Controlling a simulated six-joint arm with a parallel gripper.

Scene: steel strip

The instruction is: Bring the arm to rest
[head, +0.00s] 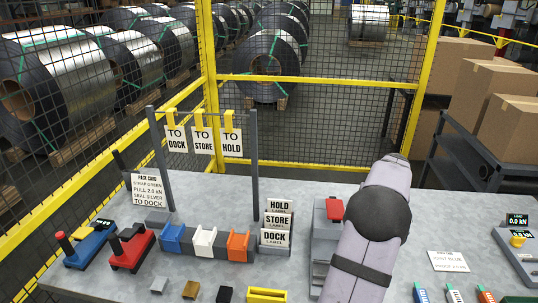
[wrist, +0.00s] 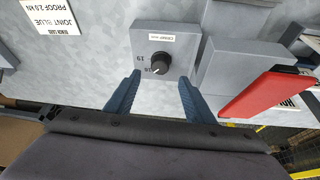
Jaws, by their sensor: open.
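My arm (head: 372,240) rises from the front edge of the bench at the right of centre in the head view, in grey-lilac with a dark joint. My gripper is hidden in that view. In the wrist view my gripper (wrist: 159,78) shows two blue fingers, spread apart with nothing between them. They point toward a grey box with a black dial (wrist: 160,62); I cannot tell how far above it they are.
A grey block with a red lever (wrist: 262,92) stands right of the dial in the wrist view. The bench holds a rack of hanging tags (head: 200,140), blue, white and orange clips (head: 204,243), label holders (head: 276,222) and hand tools (head: 130,248). Yellow-framed mesh fencing stands behind.

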